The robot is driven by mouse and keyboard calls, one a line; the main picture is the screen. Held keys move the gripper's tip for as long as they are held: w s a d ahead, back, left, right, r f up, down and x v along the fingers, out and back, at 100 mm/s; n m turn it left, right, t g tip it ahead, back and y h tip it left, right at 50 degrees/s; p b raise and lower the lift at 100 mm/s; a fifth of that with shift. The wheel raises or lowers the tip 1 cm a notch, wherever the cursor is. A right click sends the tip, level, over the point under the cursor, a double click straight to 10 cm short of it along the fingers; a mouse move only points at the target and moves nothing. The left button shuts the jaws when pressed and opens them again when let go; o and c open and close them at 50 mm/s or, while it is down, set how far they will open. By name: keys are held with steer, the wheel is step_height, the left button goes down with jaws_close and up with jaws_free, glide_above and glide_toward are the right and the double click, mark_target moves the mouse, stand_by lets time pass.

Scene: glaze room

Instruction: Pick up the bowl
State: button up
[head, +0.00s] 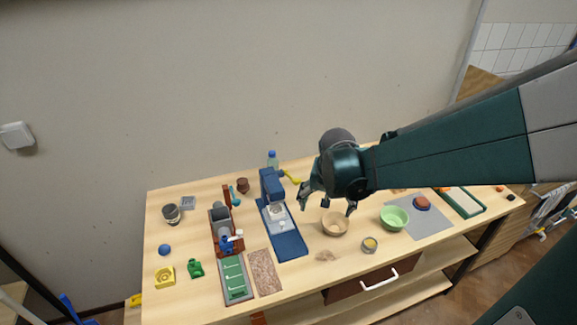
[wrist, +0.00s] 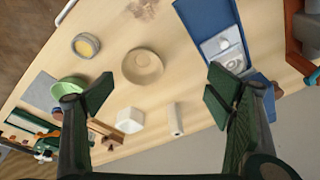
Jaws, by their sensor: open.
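A beige bowl (head: 335,225) stands upright on the wooden table near the middle, right of a blue press-like device. It also shows in the wrist view (wrist: 142,67), between and beyond my fingertips, and looks empty. A second, light green bowl (head: 394,218) stands to its right, at the edge of a grey mat; in the wrist view the green bowl (wrist: 68,88) is partly hidden behind my left finger. My gripper (head: 328,206) is open and empty above the beige bowl, apart from it. Its spread fingers (wrist: 160,88) show in the wrist view.
The blue device (head: 285,236) stands close on the left. A small cup with yellow contents (head: 369,244) is in front, between the bowls. A white block (wrist: 130,120) and a white cylinder (wrist: 176,119) lie behind the beige bowl. The grey mat (head: 428,227) is at right.

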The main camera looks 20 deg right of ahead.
mark_target(335, 228)
steer(key=w+d+f+m+g+p, duration=0.1)
steer(key=w+d+f+m, duration=0.1)
steer(key=d+f, duration=0.4)
steer(key=shift+w+f+m+g, duration=0.3)
steer(key=shift+w+f+m, duration=0.1)
steer(key=shift+f, duration=0.55)
steer(key=shift+f, duration=0.15)
steer(key=shift+w+d+f, duration=0.15)
steer(key=shift+f, duration=0.95)
steer(key=shift+f, duration=0.15)
steer(key=shift+w+d+f, duration=0.15)
steer(key=shift+d+f, duration=0.05)
steer(key=shift+f, duration=1)
steer(key=shift+w+d+f, duration=0.1)
steer(key=shift+d+f, duration=0.1)
steer(key=shift+f, duration=1)
steer(key=c, duration=1)
